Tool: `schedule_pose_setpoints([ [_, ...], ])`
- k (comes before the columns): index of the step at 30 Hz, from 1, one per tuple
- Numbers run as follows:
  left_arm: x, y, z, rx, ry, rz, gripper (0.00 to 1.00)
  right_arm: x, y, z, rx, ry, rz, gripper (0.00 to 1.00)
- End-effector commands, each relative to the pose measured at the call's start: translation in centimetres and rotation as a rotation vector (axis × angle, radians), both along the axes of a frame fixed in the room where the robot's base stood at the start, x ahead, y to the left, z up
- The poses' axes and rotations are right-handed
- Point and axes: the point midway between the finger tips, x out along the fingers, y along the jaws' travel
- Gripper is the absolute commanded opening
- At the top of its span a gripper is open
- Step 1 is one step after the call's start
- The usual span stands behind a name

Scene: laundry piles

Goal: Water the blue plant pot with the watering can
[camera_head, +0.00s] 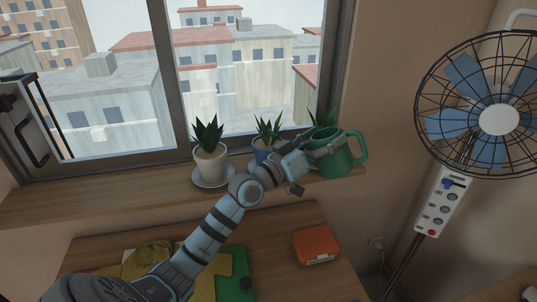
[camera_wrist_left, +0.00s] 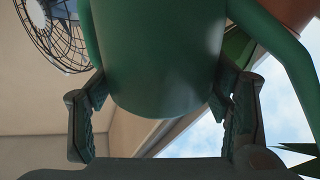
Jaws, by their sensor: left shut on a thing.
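The green watering can (camera_head: 336,160) is held over the right end of the wooden sill, its handle at the right. My left gripper (camera_head: 318,147) is shut around its body; in the left wrist view the fingers (camera_wrist_left: 165,105) press both sides of the can (camera_wrist_left: 165,55). A long green part, which looks like the spout, runs down the right of that view. The blue plant pot (camera_head: 263,152) with a spiky plant stands on the sill, left of the can, partly hidden by my left arm. My right gripper is not in view.
A white pot (camera_head: 210,163) on a saucer (camera_head: 213,183) stands left of the blue pot. Another plant (camera_head: 322,117) shows behind the can. A fan (camera_head: 497,119) stands at the right. An orange box (camera_head: 316,246) and folded clothes (camera_head: 236,271) lie on the table below.

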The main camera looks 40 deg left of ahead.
Motion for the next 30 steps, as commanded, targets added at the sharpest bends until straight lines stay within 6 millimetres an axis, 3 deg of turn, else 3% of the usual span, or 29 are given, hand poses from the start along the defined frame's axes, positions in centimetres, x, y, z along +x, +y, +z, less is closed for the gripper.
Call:
schedule_pose_setpoints([
  [9,0.0,0.2,1.2,-0.065,-0.010,0.000,0.28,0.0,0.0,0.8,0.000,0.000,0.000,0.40],
  [30,0.0,0.2,1.2,-0.068,-0.010,0.000,0.28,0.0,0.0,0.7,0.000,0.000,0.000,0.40],
])
